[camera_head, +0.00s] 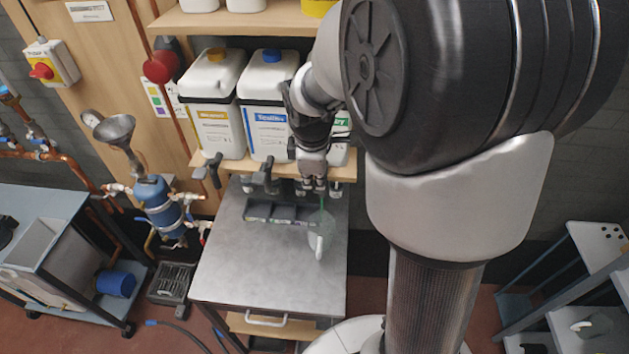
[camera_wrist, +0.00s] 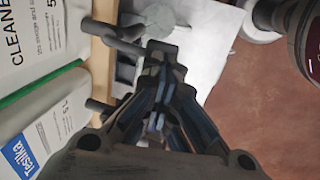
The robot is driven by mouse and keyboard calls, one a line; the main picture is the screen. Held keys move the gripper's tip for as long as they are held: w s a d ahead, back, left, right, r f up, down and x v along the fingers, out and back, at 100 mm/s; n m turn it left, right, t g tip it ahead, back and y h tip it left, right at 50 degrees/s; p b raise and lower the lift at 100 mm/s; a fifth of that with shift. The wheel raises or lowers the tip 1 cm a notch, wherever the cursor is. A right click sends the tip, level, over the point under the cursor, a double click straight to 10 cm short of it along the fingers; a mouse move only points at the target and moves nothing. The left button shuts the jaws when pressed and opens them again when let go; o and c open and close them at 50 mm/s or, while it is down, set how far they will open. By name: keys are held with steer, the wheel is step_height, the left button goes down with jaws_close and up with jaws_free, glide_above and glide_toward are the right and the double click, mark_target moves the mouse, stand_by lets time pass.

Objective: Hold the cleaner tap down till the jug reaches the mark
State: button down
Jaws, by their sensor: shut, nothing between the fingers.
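The cleaner container (camera_head: 341,124) with a green-edged label stands on the shelf, mostly hidden behind my arm; its CLEANER label (camera_wrist: 22,32) shows at the left in the wrist view. My gripper (camera_head: 314,186) is shut and empty, pointing down over the cleaner tap's place at the shelf front. The tap is mostly hidden, so I cannot tell whether its lever is down. A thin green stream runs below the gripper into a clear jug (camera_head: 327,230) with a white handle on the metal table. The jug's level and mark are too small to read. The shut fingers (camera_wrist: 155,125) show in the wrist view.
Two more white containers, yellow-capped (camera_head: 213,85) and blue-capped (camera_head: 267,85), stand left on the shelf with dark taps (camera_head: 207,172) jutting forward. A dark drip tray (camera_head: 275,212) lies beneath. The metal table's front (camera_head: 265,270) is clear. A blue vessel (camera_head: 158,205) with pipes stands left.

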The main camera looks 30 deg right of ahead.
steer(key=shift+s+a+f+b, duration=0.1)
steer(key=shift+s+f+b, duration=0.1)
steer(key=shift+f, duration=0.3)
steer(key=shift+s+a+f+b, duration=0.1)
steer(key=shift+f+b, duration=0.05)
steer(key=shift+f, duration=0.3)
steer(key=shift+w+r, duration=0.1)
steer(key=shift+r, duration=0.25)
stand_by(4.3)
steer(key=shift+r+p, duration=0.7)
steer(key=shift+p, duration=0.2)
steer(key=shift+r+p, duration=0.5)
steer(key=shift+r, duration=0.1)
steer(key=p+v, duration=0.3)
steer(key=v, duration=0.9)
steer(key=shift+w+d+r, duration=0.25)
steer(key=shift+w+r, duration=0.1)
steer(key=shift+r, duration=0.15)
